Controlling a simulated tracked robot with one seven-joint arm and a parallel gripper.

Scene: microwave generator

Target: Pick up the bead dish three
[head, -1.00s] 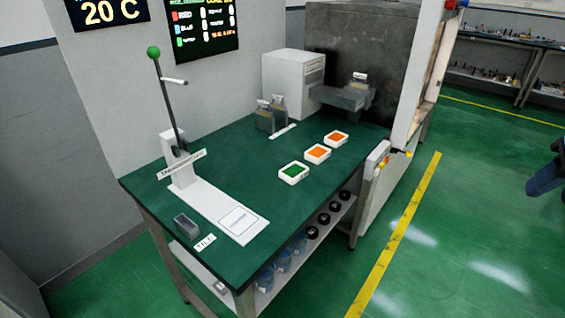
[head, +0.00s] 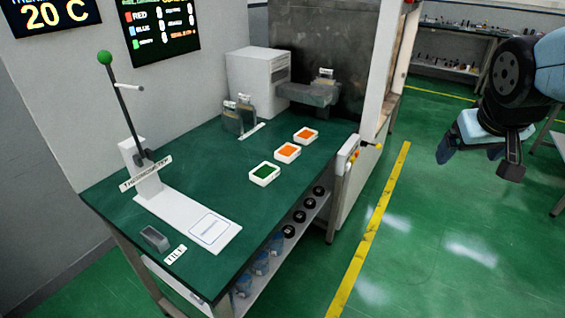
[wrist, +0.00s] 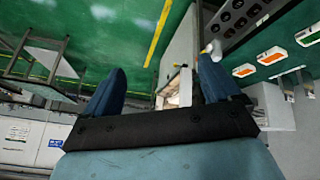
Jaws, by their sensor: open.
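Three small white dishes stand in a slanting row on the green tabletop in the head view: a green-filled dish (head: 264,174) nearest, an orange-filled dish (head: 288,152) in the middle, and another orange-filled dish (head: 305,135) farthest back. I cannot read which is dish three. White dishes with orange also show at the right of the wrist view (wrist: 270,56). My gripper (head: 477,167) is open and empty over the floor, well right of the table and apart from the dishes. Its two blue fingers spread apart in the wrist view (wrist: 162,72).
A grey holder (head: 155,238) is at the front corner. A white box (head: 258,80) stands behind. A white-framed post (head: 390,70) rises between table and gripper.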

